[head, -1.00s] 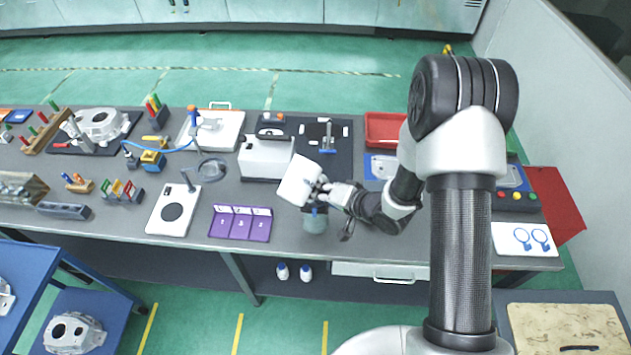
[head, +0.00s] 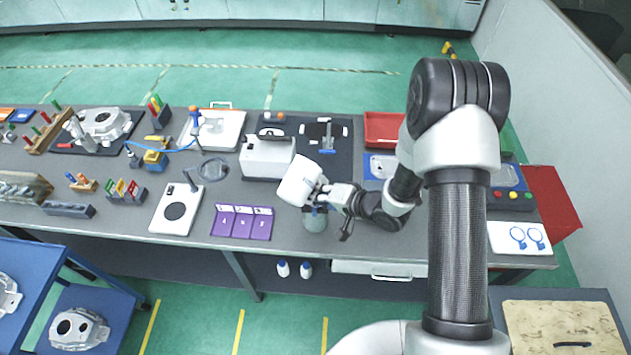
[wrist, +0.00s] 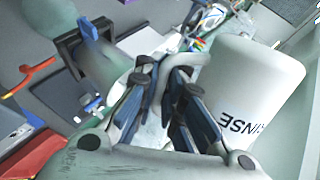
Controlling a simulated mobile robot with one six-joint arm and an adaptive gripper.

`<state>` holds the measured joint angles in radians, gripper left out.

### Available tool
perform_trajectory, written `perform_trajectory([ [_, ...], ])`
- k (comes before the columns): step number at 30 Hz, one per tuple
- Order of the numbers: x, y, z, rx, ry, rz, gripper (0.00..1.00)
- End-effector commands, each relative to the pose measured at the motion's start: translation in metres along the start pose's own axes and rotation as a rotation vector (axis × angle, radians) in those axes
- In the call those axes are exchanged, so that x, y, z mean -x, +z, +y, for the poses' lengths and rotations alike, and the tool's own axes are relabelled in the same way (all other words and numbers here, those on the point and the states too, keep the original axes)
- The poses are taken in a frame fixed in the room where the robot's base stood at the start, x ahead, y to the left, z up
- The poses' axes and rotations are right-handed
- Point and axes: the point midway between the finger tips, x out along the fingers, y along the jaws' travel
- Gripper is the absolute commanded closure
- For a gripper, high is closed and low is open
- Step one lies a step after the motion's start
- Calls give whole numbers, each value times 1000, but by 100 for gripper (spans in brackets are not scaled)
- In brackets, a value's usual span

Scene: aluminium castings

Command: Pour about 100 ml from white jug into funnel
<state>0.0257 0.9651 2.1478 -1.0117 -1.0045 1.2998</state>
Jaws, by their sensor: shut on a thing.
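The white jug (head: 300,181) is held tilted above the front part of the bench. In the wrist view the jug (wrist: 258,80) shows dark lettering, partly cut off, that seems to read RINSE. My gripper (head: 324,190) is shut on the jug's handle, on the right side of the jug in the head view; the fingers (wrist: 165,100) also show in the wrist view. A grey-green container (head: 314,222) stands just below the jug, with a small dark part at its top. The funnel is not clearly visible; the jug and gripper cover that spot. I see no liquid stream.
A white box-shaped unit (head: 267,157) stands behind the jug. A purple numbered tray (head: 238,222) and a white plate with a black disc (head: 175,211) lie to the left. A red tray (head: 383,128) is at the back right. Bare bench lies between the purple tray and the container.

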Motion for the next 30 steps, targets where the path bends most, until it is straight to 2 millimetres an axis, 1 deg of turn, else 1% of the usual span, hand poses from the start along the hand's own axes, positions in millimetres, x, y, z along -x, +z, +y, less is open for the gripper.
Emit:
perform_trajectory([
  [24, 3, 3, -3, -77, -1, -50, 100],
  [26, 1, 5, 0, -56, -2, -37, 100],
  [30, -5, 14, 11, 64, 4, 40, 100],
])
